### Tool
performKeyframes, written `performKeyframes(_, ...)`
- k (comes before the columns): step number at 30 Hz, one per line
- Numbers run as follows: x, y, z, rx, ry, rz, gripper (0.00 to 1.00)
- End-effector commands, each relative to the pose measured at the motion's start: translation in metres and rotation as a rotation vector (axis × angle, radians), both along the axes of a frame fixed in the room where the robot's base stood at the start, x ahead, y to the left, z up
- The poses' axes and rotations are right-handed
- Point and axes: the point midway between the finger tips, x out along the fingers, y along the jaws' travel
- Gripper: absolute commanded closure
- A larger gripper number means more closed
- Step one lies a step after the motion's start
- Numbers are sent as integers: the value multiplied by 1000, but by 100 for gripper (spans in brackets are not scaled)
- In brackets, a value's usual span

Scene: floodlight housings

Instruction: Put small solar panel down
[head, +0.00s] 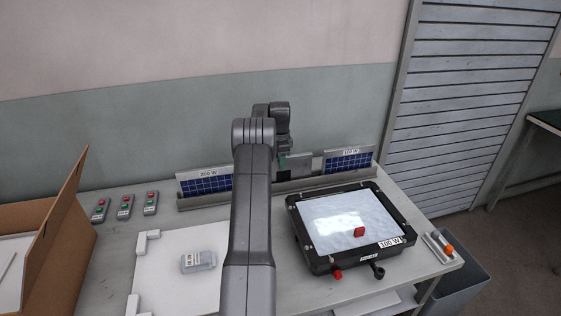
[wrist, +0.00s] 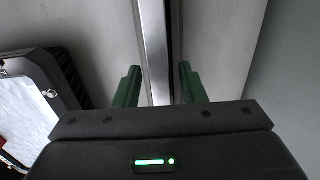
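My gripper (head: 283,160) is over the rack at the back of the bench. In the wrist view, its two green fingers (wrist: 158,88) are apart, on either side of a long silver strip (wrist: 156,50), with a narrow gap on each side. I see no solar panel clearly between them. A blue solar panel (head: 349,161) stands upright at the rack's right end; it looks the smaller one, and its label is hard to read. A wider panel (head: 207,186) labelled 200 W or similar stands at the left end. My arm hides part of the rack (head: 308,183).
A black floodlight housing (head: 300,243) with a 100 W label holds a pale sheet and a red piece (head: 359,232). A white board (head: 160,275) with a grey part (head: 198,261), switch boxes (head: 125,207) and an open carton (head: 62,240) are at left.

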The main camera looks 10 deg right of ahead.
Motion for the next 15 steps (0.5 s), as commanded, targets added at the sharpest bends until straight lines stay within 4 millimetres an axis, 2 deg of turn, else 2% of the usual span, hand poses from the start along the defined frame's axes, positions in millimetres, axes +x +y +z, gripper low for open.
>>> performKeyframes(9, 1, 0, 6, -1, -2, 0, 63)
performKeyframes(15, 1, 0, 38, -1, -5, 0, 63)
